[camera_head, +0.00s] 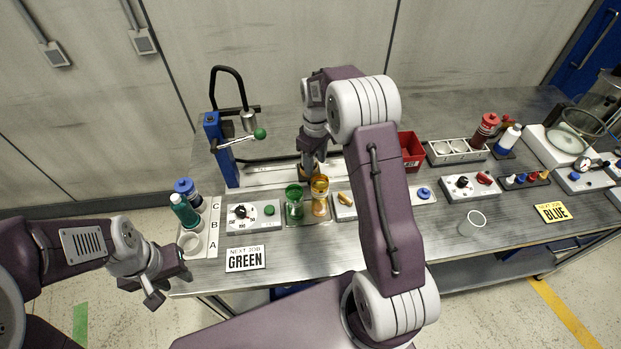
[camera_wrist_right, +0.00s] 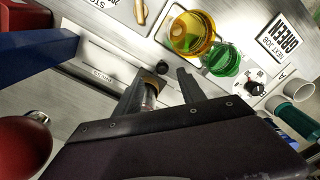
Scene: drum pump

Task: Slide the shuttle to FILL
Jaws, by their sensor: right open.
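The shuttle seems to be the small brown-orange block (camera_head: 311,169) on the pale rail (camera_head: 262,174) behind the cups. In the right wrist view, a brown-orange and metal piece (camera_wrist_right: 150,84) with a black knob (camera_wrist_right: 162,67) sits between the fingers. My right gripper (camera_head: 309,160) points down over it, open; its fingers (camera_wrist_right: 157,92) are on either side, and I cannot tell whether they touch it. My left gripper (camera_head: 168,288) is open and empty near the table's front left corner.
A green cup (camera_head: 294,201) and an amber cup (camera_head: 320,195) stand just in front of the rail. A blue pump post (camera_head: 220,150) with a green-balled lever (camera_head: 260,133) stands left. A red bin (camera_head: 411,150) is right of my right arm. A clear cup (camera_head: 472,223) stands front right.

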